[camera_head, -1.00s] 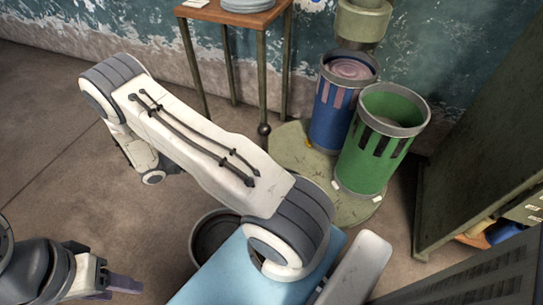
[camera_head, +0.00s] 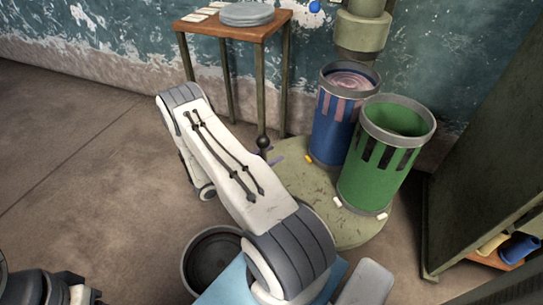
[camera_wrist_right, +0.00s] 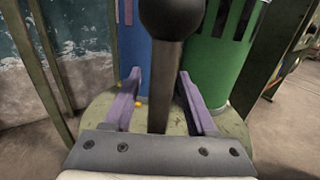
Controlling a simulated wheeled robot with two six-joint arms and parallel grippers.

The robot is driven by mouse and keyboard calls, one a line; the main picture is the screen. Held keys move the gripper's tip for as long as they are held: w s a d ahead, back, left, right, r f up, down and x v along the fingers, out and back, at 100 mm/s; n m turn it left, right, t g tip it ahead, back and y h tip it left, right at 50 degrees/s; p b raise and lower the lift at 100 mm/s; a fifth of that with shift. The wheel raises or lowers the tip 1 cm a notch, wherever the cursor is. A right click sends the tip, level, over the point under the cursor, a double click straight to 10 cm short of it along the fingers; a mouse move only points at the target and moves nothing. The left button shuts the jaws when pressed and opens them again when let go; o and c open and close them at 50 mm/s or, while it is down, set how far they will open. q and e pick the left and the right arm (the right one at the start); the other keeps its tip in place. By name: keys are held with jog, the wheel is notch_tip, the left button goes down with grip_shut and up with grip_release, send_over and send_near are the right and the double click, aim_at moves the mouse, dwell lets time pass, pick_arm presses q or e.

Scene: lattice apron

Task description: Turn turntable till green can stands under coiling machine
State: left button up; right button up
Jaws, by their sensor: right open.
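The turntable (camera_head: 308,185) is a worn green plate on the floor, also in the right wrist view (camera_wrist_right: 232,125). A blue can (camera_head: 328,135) with a pinkish coil stands at its back, below the coiling machine's green column (camera_head: 361,35). The green can (camera_head: 374,185) stands to its front right, apart from the column. An upright handle with a black ball knob (camera_head: 263,141) stands at the turntable's left. My right gripper (camera_head: 272,157) is open; in the wrist view its purple fingers (camera_wrist_right: 160,78) lie either side of the handle post (camera_wrist_right: 160,95). My left gripper's fingers are not visible.
A wooden table (camera_head: 232,25) with grey discs (camera_head: 247,14) stands behind the handle. A green cabinet (camera_head: 480,150) bounds the right side. Floor at left is free.

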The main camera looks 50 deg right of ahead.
jog(key=shift+d, duration=0.25)
grip_shut()
dwell(1.4)
